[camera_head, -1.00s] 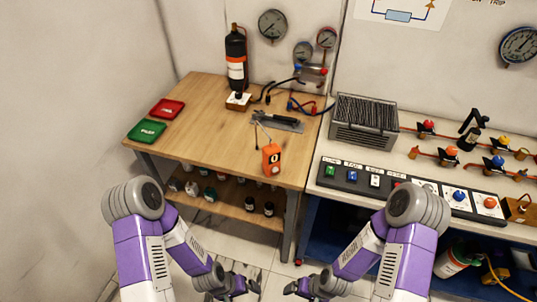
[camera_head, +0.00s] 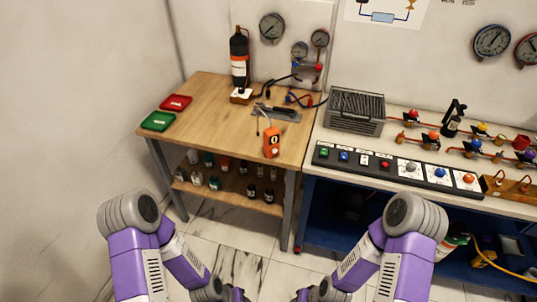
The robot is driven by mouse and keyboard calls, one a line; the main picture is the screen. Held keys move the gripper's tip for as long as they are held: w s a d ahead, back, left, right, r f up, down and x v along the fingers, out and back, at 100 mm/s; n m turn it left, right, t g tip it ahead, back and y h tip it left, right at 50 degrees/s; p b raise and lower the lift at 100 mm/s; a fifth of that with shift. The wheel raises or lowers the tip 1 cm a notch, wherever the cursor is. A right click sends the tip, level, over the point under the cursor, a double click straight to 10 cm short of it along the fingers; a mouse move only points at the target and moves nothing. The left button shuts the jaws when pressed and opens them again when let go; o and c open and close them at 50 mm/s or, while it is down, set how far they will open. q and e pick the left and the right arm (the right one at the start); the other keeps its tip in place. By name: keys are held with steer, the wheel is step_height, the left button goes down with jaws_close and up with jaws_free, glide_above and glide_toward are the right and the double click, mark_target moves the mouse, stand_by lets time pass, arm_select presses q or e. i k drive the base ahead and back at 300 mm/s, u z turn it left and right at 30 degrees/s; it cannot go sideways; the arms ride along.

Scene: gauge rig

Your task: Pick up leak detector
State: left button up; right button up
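The leak detector (camera_head: 271,142) is an orange handheld device with a dark window and a thin bent probe. It stands near the front right edge of the wooden table (camera_head: 210,120). My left gripper (camera_head: 238,294) and my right gripper (camera_head: 308,295) are low at the bottom edge of the view, well in front of and below the tabletop. Both are apart from the detector and partly cut off by the frame, so their finger opening cannot be made out.
A green tray (camera_head: 158,121) and a red tray (camera_head: 176,102) lie at the table's left. A black bottle (camera_head: 240,60) stands at the back, with a grey tool mat (camera_head: 274,113) near it. A control panel (camera_head: 380,163) lines the right bench. Small bottles fill the lower shelf.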

mark_target(272, 135)
steer(key=u, duration=1.5)
steer(key=i, duration=0.85)
steer(key=z, duration=1.8)
